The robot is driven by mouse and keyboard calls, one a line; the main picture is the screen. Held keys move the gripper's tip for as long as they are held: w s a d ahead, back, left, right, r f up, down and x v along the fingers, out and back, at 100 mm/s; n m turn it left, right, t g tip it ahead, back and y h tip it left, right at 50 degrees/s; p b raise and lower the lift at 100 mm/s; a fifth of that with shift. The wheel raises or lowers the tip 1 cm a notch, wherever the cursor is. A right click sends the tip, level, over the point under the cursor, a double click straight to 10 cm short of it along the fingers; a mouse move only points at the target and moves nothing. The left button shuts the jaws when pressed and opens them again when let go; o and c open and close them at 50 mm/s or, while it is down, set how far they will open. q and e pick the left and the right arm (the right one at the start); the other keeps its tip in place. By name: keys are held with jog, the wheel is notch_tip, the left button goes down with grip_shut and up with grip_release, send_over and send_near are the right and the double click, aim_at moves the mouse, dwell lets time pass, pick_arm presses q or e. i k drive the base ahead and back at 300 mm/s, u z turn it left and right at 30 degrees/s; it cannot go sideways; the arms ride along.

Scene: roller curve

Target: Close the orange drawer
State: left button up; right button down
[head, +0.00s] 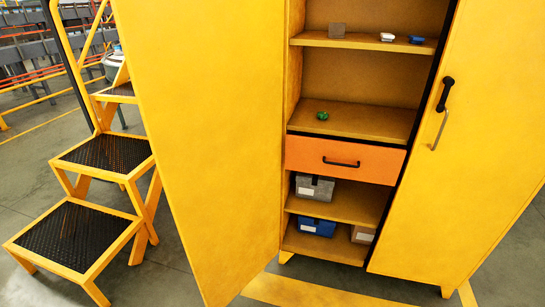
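The orange drawer (312,159) is in the middle of a yellow cabinet in the head view. It has a black bar handle (341,162) on its front. Its front panel stands a little forward of the shelves, with a dark gap along its top edge; how far it is pulled out is hard to tell. Neither of my grippers shows in the head view.
The cabinet's left door (205,130) and right door (465,170) stand open beside the shelves. Shelves hold a green item (322,115), small items above and bins (317,227) below. Yellow steps (85,230) stand left. Floor in front is clear.

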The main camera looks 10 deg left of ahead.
aim_at(360, 159)
jog(key=u, duration=0.7)
jog(key=i, duration=1.3)
jog(key=z, duration=0.15)
